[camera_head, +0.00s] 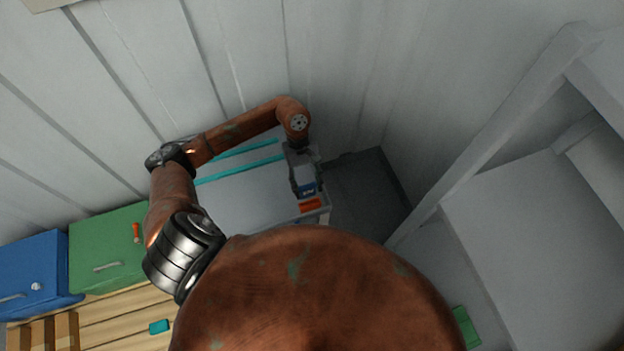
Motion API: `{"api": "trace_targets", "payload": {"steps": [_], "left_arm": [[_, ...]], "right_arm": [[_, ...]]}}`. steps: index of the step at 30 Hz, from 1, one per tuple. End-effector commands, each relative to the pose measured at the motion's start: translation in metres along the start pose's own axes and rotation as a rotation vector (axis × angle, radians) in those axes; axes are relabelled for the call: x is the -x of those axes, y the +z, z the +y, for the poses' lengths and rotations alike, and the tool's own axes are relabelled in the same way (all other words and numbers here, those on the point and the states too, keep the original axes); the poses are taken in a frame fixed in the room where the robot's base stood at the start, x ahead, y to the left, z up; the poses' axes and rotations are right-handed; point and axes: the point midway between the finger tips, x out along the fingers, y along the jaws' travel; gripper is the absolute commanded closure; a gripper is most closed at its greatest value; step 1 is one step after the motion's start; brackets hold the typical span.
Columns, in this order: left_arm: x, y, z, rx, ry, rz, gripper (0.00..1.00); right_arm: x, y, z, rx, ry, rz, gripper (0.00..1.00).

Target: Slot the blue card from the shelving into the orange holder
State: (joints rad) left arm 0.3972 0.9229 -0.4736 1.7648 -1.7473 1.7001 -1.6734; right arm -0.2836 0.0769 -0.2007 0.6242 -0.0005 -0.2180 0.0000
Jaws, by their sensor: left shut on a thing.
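My left gripper (304,182) reaches over the right end of a grey surface, pointing down. It is shut on a small blue card (307,191), of which only a small part shows below the fingers. The orange holder (310,204) sits at the right end of the grey surface, just below the card in the picture. The card looks very close to the holder; I cannot tell whether they touch. My right gripper is not in view.
The grey surface (245,197) has teal stripes and is otherwise clear. A green box (108,240) and a blue box (35,268) stand at left by wooden slats with a teal block (159,326). White shelving (500,130) rises at right, with a green item (466,327) low down.

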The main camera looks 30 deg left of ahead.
Motion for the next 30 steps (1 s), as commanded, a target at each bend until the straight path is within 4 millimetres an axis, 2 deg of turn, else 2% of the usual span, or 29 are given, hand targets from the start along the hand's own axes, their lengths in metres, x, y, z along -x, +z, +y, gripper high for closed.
{"api": "trace_targets", "payload": {"steps": [1,3,7,11,15,19,25,30], "left_arm": [[-0.002,0.000,0.003,-0.005,-0.001,0.000,0.76],[-0.005,-0.001,0.004,-0.009,-0.003,0.000,0.76],[-0.011,-0.002,0.006,-0.012,-0.003,-0.001,0.76],[-0.018,-0.005,0.005,-0.012,-0.003,-0.001,0.76],[-0.025,-0.009,0.005,-0.011,-0.003,0.000,0.76],[-0.032,-0.011,0.005,-0.011,-0.002,-0.001,0.76],[-0.042,-0.017,0.003,-0.010,-0.002,-0.001,0.76],[-0.051,-0.021,0.004,-0.010,-0.002,-0.001,0.76]], "right_arm": [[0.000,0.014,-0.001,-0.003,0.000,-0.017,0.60],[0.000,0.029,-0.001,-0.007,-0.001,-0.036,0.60],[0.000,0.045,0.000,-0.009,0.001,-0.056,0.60],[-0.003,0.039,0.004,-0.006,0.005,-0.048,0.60],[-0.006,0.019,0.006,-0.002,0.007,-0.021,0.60],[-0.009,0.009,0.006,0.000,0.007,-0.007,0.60],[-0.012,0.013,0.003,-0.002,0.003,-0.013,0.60],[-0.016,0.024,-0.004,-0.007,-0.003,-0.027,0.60]]}}
